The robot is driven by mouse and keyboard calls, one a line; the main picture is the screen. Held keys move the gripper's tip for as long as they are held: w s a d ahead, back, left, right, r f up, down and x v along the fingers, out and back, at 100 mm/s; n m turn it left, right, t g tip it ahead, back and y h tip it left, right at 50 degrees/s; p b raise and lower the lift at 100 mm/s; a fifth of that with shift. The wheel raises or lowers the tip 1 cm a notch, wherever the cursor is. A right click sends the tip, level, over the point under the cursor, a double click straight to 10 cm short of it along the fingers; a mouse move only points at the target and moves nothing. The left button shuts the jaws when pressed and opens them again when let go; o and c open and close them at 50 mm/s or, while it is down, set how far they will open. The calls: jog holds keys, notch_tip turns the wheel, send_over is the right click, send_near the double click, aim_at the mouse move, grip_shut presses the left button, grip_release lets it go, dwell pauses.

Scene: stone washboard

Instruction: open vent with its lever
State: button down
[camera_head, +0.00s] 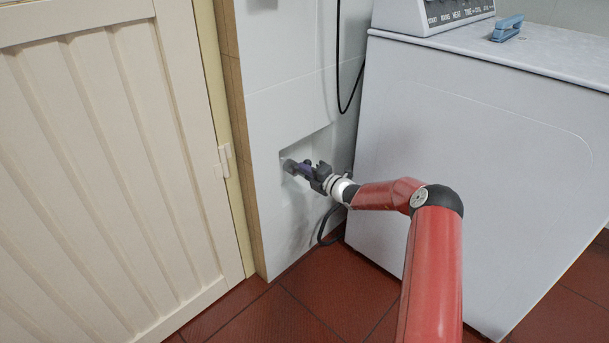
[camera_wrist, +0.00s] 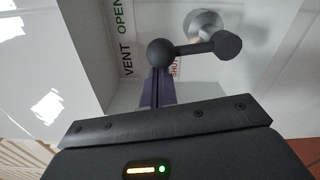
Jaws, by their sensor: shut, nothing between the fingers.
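The vent lever (camera_wrist: 195,48) is a dark grey bar with a round ball knob (camera_wrist: 160,52) at its left end. It joins a pale round hub (camera_wrist: 203,24) on the wall of a recess. The recess wall carries the words VENT and OPEN (camera_wrist: 122,16) and a partly hidden red label behind the lever. My gripper (camera_wrist: 159,76) has its purple fingers shut and empty, with the tips right by the ball knob; I cannot tell whether they touch it. In the head view my gripper (camera_head: 300,168) reaches into the white wall recess (camera_head: 318,140) and hides most of the lever.
A white washing machine (camera_head: 480,160) stands close to the right of the recess, with a blue object (camera_head: 507,28) on top. A cream slatted door (camera_head: 100,150) is at the left. A black cable (camera_head: 347,100) hangs above the recess. Red tiles (camera_head: 320,290) cover the floor.

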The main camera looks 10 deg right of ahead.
jog(key=shift+w+d+r, duration=0.25)
jog(key=shift+d, duration=0.1)
jog(key=shift+w+d+r, duration=0.1)
jog(key=shift+d, duration=0.05)
dwell(0.5)
